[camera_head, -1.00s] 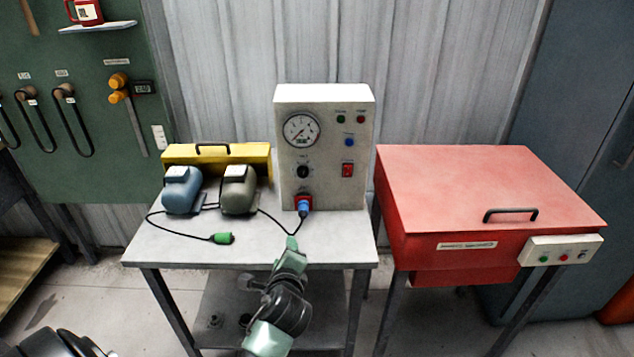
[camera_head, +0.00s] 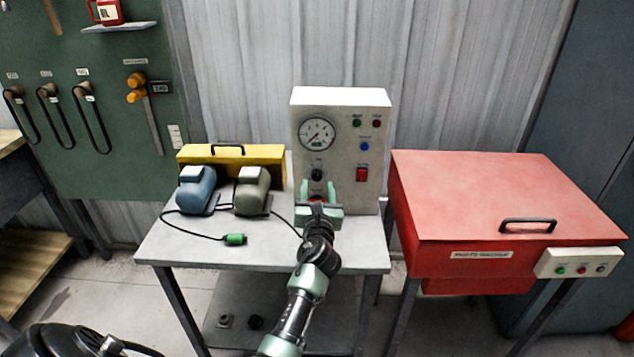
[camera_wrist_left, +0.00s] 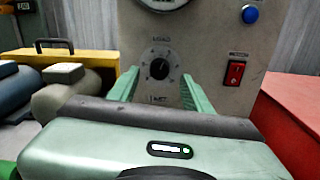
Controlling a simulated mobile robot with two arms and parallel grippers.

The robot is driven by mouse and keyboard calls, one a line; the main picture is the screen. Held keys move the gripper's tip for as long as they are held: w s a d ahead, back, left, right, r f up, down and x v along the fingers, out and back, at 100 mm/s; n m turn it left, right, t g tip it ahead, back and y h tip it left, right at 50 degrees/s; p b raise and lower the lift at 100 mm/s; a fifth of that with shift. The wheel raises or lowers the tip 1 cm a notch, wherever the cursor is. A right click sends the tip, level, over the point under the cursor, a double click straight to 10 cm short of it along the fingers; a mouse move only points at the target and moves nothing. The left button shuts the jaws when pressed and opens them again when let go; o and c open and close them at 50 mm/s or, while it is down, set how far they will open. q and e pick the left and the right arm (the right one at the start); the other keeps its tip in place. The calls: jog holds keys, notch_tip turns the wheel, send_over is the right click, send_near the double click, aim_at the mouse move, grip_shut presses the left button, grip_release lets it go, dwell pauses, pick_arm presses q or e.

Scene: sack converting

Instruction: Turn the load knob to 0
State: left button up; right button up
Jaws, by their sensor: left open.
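The load knob (camera_head: 316,175) is a small black round knob on the front of the pale test panel (camera_head: 345,110), below the round gauge. In the left wrist view the knob (camera_wrist_left: 159,69) sits under the word LOAD, with a light pointer mark and a dial scale around it. My left gripper (camera_head: 318,188) is open in front of the panel. In the left wrist view its two green fingers (camera_wrist_left: 159,88) stand on either side of the knob, apart from it. Whether the fingertips touch the panel I cannot tell. My right gripper does not show.
A red rocker switch (camera_head: 362,174) and a blue button (camera_head: 364,146) are right of the knob. Blue (camera_head: 197,192) and olive (camera_head: 251,192) motors and a yellow box (camera_head: 222,155) stand left on the table. A red cabinet (camera_head: 500,195) stands to the right.

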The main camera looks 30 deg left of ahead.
aim_at(317, 177)
pick_arm(q)
jog(key=shift+x, duration=1.85)
grip_shut()
